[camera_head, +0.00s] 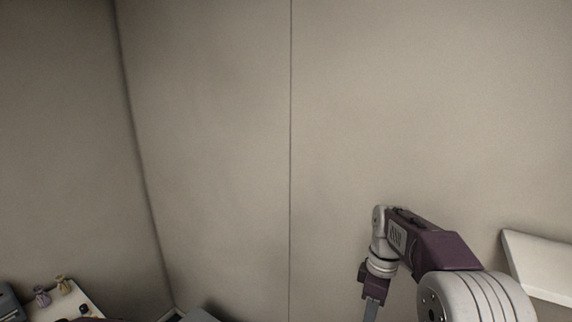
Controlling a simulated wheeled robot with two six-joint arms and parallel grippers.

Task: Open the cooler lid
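No cooler can be made out for certain. A white slab with a raised edge (540,262) shows at the right edge, partly behind my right arm; I cannot tell whether it is part of the cooler. My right arm comes in from the lower right, and its gripper (372,308) points down, left of the slab and apart from it. One grey finger shows, and the tips are cut off by the bottom edge, so its opening is hidden. My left gripper does not show.
A pale wall with a vertical seam and a corner at the left fills most of the view. At the lower left, a white surface (52,306) holds small bags (62,285). A grey edge (200,315) shows at the bottom.

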